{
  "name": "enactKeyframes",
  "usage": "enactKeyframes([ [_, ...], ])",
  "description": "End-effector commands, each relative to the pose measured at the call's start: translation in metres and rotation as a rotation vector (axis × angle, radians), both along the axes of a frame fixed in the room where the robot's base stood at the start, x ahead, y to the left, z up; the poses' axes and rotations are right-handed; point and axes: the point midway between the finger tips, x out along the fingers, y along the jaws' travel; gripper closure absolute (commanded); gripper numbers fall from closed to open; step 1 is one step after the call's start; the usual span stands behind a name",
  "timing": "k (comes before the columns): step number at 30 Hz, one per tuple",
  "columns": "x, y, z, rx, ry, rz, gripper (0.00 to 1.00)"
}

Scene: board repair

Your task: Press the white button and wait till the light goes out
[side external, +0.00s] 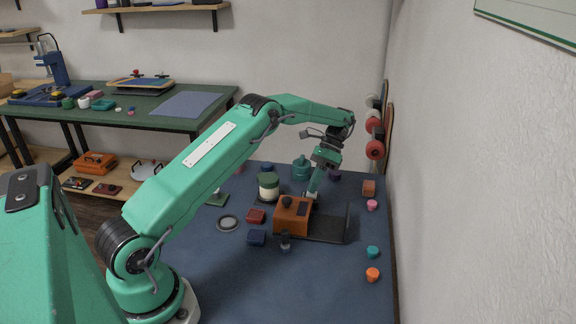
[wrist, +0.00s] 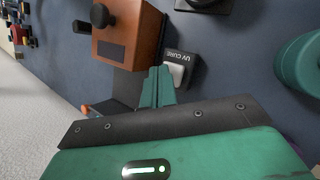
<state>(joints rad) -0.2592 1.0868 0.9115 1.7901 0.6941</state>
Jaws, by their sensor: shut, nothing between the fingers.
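The white button (wrist: 176,73) shows in the wrist view on a small dark block (wrist: 181,57) labelled "UV CURE". My gripper (wrist: 158,86) is shut and empty, its green fingertips at the button's left edge; I cannot tell whether they touch it. In the side view my gripper (side external: 312,194) points down behind the orange box (side external: 291,216), which hides the button there. The orange box (wrist: 138,32) has a black knob and a dark window (wrist: 111,50). I see no glow from it.
A dark plate (side external: 328,228) with an upright panel lies right of the box. A white jar with a green lid (side external: 269,187) and a teal pot (side external: 301,170) stand near. Small coloured parts lie along the mat's right edge beside the wall. The mat's front is clear.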

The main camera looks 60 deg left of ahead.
Motion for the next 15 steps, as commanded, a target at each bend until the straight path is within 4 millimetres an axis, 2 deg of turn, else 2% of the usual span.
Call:
enactKeyframes([
  [15,-0.0001,0.0,-0.0048,0.0,0.001,0.0,1.0],
])
